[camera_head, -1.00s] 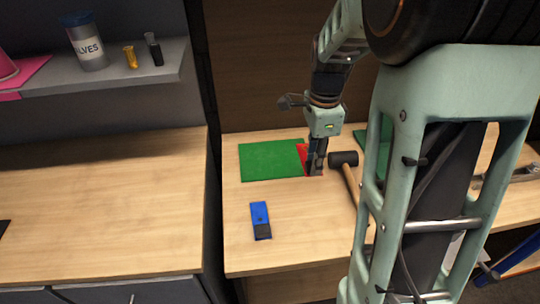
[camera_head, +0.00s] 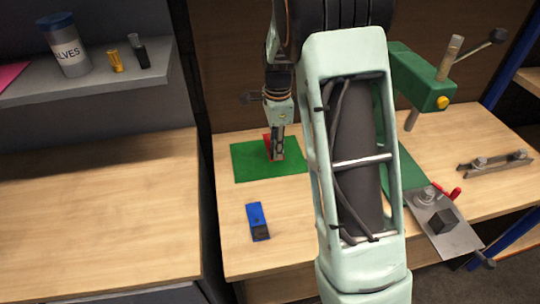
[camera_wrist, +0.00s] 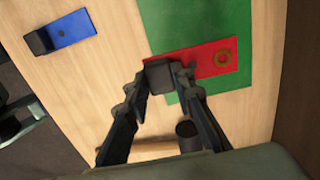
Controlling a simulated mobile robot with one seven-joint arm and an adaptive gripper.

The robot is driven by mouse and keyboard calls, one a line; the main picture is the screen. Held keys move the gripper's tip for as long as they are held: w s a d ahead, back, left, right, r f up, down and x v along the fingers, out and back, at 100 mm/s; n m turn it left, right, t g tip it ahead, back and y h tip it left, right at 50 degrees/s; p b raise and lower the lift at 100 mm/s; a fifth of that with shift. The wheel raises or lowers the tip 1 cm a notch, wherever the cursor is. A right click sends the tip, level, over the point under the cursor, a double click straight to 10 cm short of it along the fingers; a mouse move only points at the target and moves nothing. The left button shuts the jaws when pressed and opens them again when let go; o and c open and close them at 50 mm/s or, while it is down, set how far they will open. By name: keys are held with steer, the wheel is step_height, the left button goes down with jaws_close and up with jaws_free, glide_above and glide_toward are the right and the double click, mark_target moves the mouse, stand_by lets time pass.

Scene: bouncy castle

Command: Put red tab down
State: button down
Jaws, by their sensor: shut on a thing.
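The red tab is a flat red strip with a round ring mark and a dark block at one end. In the wrist view the red tab (camera_wrist: 215,59) lies across the green mat (camera_wrist: 240,22), its dark end near the mat's edge. My gripper (camera_wrist: 162,76) is shut on that dark end. In the head view my gripper (camera_head: 276,157) points down over the green mat (camera_head: 245,168), and a piece of the red tab (camera_head: 267,142) shows behind the fingers. I cannot tell whether the tab touches the mat.
A blue tab (camera_head: 257,221) with a dark end lies on the bench in front of the mat. A mallet head (camera_wrist: 187,130) shows below the fingers in the wrist view. A green drill-like machine (camera_head: 425,82) and a metal plate (camera_head: 445,225) stand right. The left bench is clear.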

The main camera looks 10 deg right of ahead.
glide_above(270, 166)
step_height(270, 166, down, 4)
steer(key=shift+f, duration=1.75)
steer(key=shift+f, duration=0.2)
steer(key=c, duration=1.7)
jaws_free()
steer(key=shift+o, duration=0.2)
steer(key=shift+r, duration=0.2)
step_height(270, 166, up, 12)
steer(key=shift+r, duration=0.1)
